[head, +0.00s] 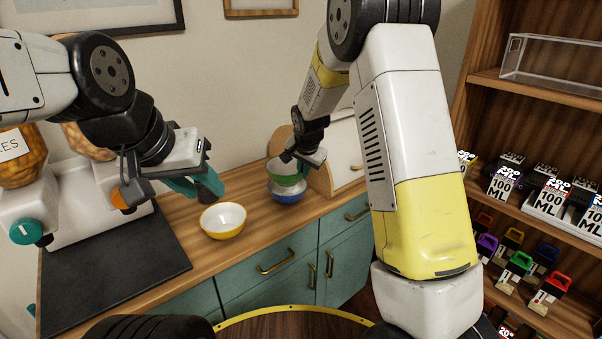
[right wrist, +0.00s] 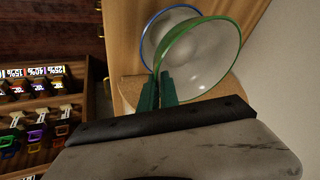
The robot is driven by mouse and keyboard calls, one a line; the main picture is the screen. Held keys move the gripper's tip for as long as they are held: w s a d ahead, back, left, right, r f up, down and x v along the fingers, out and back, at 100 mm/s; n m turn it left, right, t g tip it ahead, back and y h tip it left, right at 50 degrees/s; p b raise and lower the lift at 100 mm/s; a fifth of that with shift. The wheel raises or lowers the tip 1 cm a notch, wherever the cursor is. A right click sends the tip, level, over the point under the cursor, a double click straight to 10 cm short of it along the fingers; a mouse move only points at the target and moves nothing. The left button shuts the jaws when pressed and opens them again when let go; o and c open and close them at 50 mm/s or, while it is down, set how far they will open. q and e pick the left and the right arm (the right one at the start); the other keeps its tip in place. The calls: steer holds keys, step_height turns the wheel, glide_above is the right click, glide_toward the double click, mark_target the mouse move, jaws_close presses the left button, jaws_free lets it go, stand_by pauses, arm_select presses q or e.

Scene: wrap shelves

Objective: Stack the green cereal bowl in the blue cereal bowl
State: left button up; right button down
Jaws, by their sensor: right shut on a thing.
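The green cereal bowl (head: 286,178) is directly above the blue cereal bowl (head: 288,196) on the wooden counter, at its back near the wall. My right gripper (head: 292,160) is shut on the green bowl's rim. In the right wrist view, the fingers (right wrist: 158,90) pinch the rim of the green bowl (right wrist: 226,70), and the blue bowl's rim (right wrist: 147,30) shows behind it, offset to the left. I cannot tell whether the bowls touch. My left gripper (head: 205,188) hangs above the counter, behind and left of the yellow bowl; its jaw opening is unclear.
A yellow-rimmed bowl (head: 223,221) stands on the counter in front. A dark mat (head: 115,268) and a dispenser (head: 75,215) are at the left. A wooden bread box (head: 345,155) stands close right of the stacked bowls. Shelves with boxed goods (head: 545,195) are at the right.

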steer(key=shift+w+f, duration=0.15)
steer(key=shift+f, duration=0.75)
steer(key=shift+w+f, duration=0.15)
steer(key=shift+f, duration=0.7)
steer(key=shift+f, duration=0.6)
steer(key=c, duration=1.6)
jaws_free()
steer(key=shift+s+f, duration=0.1)
steer(key=w+v, duration=0.1)
steer(key=v, duration=1.2)
steer(key=s+d+r+n+y, duration=0.1)
steer(key=s+d+r+n, duration=0.15)
steer(key=s+r, duration=0.35)
steer(key=s+d+r+n+y, duration=0.1)
steer(key=s+d+r, duration=0.3)
steer(key=s, duration=0.5)
steer(key=s+d+r+n, duration=0.2)
steer(key=s+n, duration=0.1)
steer(key=s, duration=1.2)
steer(key=shift+d+n, duration=0.2)
steer(key=shift+n, duration=0.15)
